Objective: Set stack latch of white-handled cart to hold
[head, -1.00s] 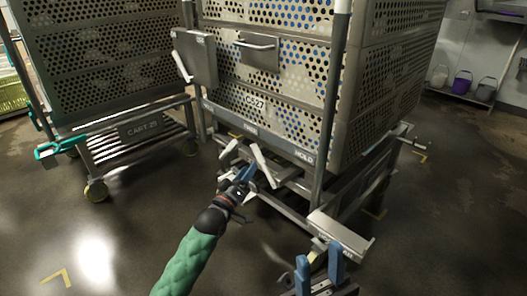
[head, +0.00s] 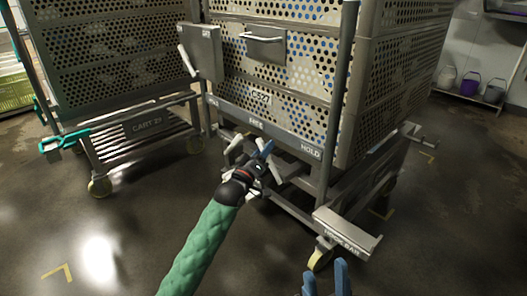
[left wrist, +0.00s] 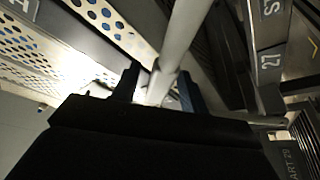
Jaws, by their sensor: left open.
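The cart with white levers (head: 275,85), a perforated stack on a steel frame, stands at centre. Its front rail (head: 283,135) carries a middle label that seems to read FREE and a HOLD label at right. The white latch lever (head: 276,173) hangs below the middle label, mostly hidden by my left gripper (head: 263,150). In the left wrist view a pale bar (left wrist: 188,35), apparently this lever, passes between the open fingers (left wrist: 158,88); contact cannot be told. My right gripper (head: 327,281) is open and empty at the bottom edge, partly cut off.
A cart with teal handles (head: 140,125), labelled CART 29, stands close at left. A plate marked with BAR (head: 345,232) juts from the white-levered cart's front right corner. Buckets (head: 470,83) sit far right. The floor in front is clear.

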